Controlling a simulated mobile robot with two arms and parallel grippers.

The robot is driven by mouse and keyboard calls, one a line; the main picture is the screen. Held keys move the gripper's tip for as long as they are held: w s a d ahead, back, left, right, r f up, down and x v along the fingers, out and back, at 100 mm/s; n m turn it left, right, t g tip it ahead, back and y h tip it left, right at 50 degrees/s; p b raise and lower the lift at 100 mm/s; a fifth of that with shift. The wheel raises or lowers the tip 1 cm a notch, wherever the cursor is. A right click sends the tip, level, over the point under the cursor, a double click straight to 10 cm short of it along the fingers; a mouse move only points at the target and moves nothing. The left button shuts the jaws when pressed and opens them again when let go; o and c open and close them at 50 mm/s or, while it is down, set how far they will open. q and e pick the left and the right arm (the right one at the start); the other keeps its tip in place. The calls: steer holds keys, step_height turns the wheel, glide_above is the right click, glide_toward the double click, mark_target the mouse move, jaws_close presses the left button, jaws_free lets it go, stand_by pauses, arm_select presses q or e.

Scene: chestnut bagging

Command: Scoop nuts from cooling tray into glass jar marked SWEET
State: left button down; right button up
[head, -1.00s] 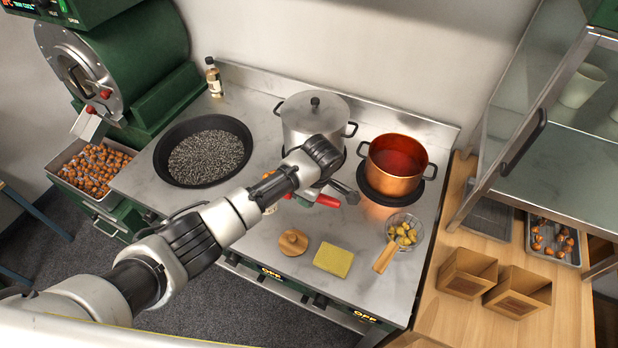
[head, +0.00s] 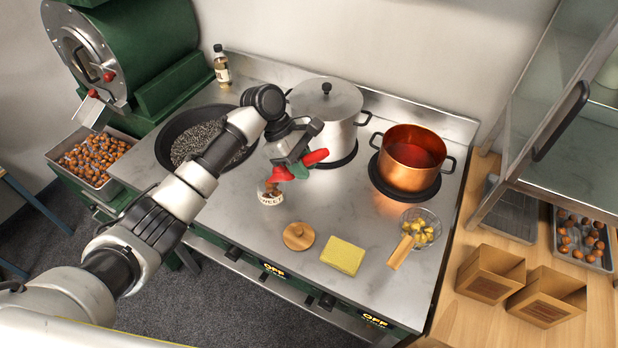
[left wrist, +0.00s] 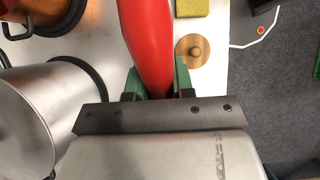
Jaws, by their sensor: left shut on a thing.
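My left gripper (head: 298,168) is shut on the red handle (head: 316,157) of a tool. Its green fingertips pinch the handle, which also shows in the left wrist view (left wrist: 148,40). The tool's working end is not clear. The cooling tray (head: 104,183) of orange-brown nuts is at the far left. My right gripper is not in view.
A lidded steel pot (head: 324,112) and a copper pot (head: 403,180) stand behind and right. A dark pan (head: 168,140) is partly behind my left arm. A wooden lid (head: 298,236), yellow sponge (head: 343,256) and glass bowl (head: 433,222) lie along the counter's front.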

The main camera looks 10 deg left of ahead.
arm_select(q)
steer(key=shift+w+a+r+g+h+p, duration=0.15)
steer(key=shift+a+r+h+p, duration=0.15)
steer(key=shift+r+h+p, duration=0.15)
steer(key=shift+w+a+r+g+h+p, duration=0.15)
steer(key=shift+a+r+h+p, duration=0.15)
steer(key=shift+r, duration=0.25)
steer(key=shift+w+a+r+h+p, duration=0.15)
steer(key=shift+a+r+h+p, duration=0.2)
steer(key=shift+a+h, duration=0.35)
steer(key=shift+w+a+r+g+h, duration=0.15)
steer(key=shift+w+a+g+h, duration=0.2)
steer(key=shift+h, duration=0.3)
steer(key=shift+s, duration=0.1)
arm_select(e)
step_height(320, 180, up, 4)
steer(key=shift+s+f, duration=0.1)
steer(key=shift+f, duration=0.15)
